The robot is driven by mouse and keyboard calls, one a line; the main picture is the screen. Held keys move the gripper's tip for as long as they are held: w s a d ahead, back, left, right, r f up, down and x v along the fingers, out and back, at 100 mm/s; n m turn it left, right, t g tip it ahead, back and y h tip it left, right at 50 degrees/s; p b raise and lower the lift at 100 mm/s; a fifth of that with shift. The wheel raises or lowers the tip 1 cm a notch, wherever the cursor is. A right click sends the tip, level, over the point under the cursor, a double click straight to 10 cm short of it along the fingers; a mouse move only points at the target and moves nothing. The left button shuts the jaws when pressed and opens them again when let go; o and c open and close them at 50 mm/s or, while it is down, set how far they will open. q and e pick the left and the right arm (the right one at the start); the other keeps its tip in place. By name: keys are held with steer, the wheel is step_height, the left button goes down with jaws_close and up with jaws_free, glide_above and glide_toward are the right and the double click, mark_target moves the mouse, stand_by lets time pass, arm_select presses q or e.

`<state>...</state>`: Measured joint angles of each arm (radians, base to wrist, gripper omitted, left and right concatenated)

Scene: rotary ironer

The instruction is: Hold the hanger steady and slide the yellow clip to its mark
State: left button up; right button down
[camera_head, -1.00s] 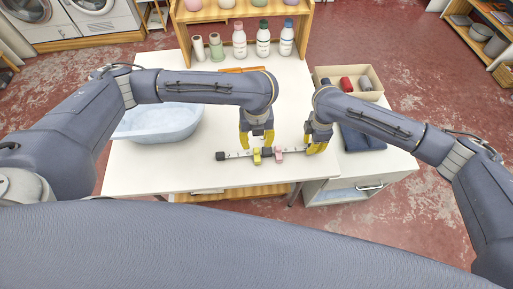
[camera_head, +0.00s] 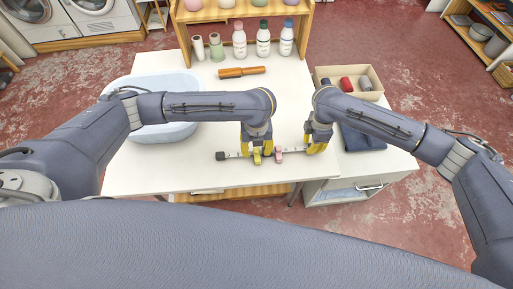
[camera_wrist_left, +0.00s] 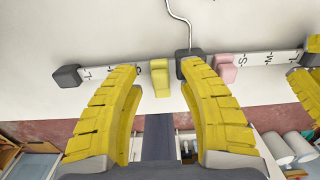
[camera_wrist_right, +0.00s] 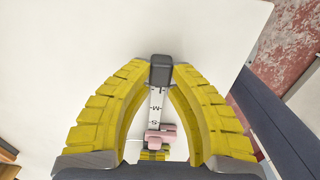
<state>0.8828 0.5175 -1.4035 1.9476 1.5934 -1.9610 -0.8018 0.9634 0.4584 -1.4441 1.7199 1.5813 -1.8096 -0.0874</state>
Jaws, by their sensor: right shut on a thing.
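The hanger is a white bar (camera_wrist_left: 257,60) with S, M and L marks, dark end blocks, a dark middle block and a wire hook. The yellow clip (camera_wrist_left: 160,78) sits on the bar just left of the middle block in the left wrist view; the head view shows it (camera_head: 257,159) too. The pink clip (camera_wrist_left: 225,67) is near the right-hand S. My left gripper (camera_head: 257,152) is open, its fingertips on either side of the yellow clip, apart from it. My right gripper (camera_wrist_right: 161,68) is shut on the hanger's right end by the dark block.
The hanger is near the front edge of the white table (camera_head: 150,175). A pale blue basin (camera_head: 160,132) stands left, an orange-brown roller (camera_head: 242,72) lies behind. Bottles (camera_head: 263,40) line the back. A box (camera_head: 370,78) and dark folded cloth (camera_head: 362,138) are at right.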

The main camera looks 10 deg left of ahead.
arm_select(q)
jaws_close()
arm_select(e)
steer(key=shift+f, duration=0.1)
arm_select(q)
steer(key=shift+a, duration=0.1)
steer(key=shift+s+a, duration=0.25)
steer(key=shift+a, duration=0.45)
steer(key=shift+s+a, duration=0.25)
steer(key=shift+a, duration=0.4)
steer(key=shift+o, duration=0.2)
jaws_free()
steer(key=shift+r, duration=0.1)
step_height(320, 180, up, 12)
